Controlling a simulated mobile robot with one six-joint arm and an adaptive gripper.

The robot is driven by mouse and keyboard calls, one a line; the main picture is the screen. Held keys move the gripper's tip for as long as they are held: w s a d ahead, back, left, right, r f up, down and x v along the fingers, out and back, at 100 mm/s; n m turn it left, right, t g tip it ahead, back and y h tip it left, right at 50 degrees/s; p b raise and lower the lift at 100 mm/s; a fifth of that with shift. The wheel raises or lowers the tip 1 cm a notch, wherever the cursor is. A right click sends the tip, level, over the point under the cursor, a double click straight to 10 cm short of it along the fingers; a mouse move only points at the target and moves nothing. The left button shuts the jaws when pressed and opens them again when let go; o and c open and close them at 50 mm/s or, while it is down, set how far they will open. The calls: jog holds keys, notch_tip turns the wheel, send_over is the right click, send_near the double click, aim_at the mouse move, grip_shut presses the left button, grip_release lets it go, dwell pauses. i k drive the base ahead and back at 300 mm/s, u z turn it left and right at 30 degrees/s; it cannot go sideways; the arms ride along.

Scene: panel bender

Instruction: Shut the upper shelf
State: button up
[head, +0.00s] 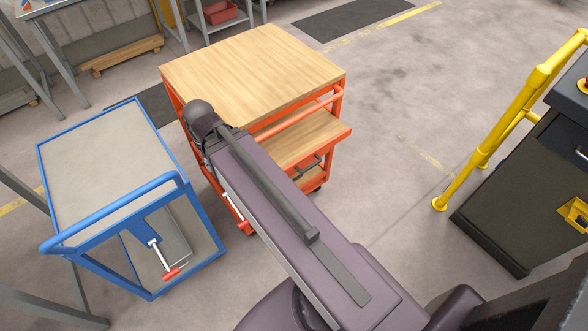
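An orange cart with a wooden top (250,68) stands at the centre of the head view. Below the top, a wooden upper shelf (312,138) with an orange edge sticks out past the cart's front, so it looks pulled out. My arm crosses in front of the cart and hides the left part of this shelf. The arm ends in view at a dark rounded joint by the cart's left side. My gripper cannot be seen.
A blue cart (110,150) with a grey top stands close on the left. A yellow rail (510,120) and a dark cabinet (520,190) are on the right. The floor (400,130) between orange cart and rail is clear. Grey racks stand behind.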

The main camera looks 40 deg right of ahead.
aim_at(295, 146)
jog(key=z, duration=1.4)
jog(key=k, duration=0.75)
jog(key=u, duration=1.25)
